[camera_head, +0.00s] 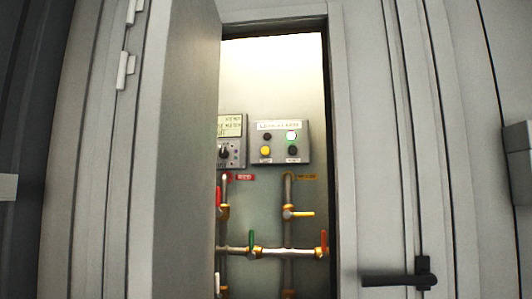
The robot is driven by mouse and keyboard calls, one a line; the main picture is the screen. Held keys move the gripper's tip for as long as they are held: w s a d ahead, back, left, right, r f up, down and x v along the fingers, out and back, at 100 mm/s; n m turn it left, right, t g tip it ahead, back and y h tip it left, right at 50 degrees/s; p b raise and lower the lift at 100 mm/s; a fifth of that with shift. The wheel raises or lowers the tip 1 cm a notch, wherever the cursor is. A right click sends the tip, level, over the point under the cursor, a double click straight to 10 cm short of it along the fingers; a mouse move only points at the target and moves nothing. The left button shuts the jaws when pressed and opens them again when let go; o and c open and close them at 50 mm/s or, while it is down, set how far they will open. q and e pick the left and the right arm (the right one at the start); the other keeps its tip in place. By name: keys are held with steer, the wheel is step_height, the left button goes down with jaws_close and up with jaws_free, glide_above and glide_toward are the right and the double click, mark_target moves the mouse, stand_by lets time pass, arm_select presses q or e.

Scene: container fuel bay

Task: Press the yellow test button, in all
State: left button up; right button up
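The yellow test button (265,150) is at the lower left of a grey control panel (281,143) on the back wall inside the bay. A label sits just below the button and is too small to read. A dark button (267,136) is above it. Neither of my grippers shows in this view.
The bay shows through a narrow opening beside a grey door (180,150) standing ajar. A meter box (231,140) is partly hidden by the door. Pipes with a yellow valve handle (300,214) and a green one (251,238) run below. A black handle (398,281) is on the right door.

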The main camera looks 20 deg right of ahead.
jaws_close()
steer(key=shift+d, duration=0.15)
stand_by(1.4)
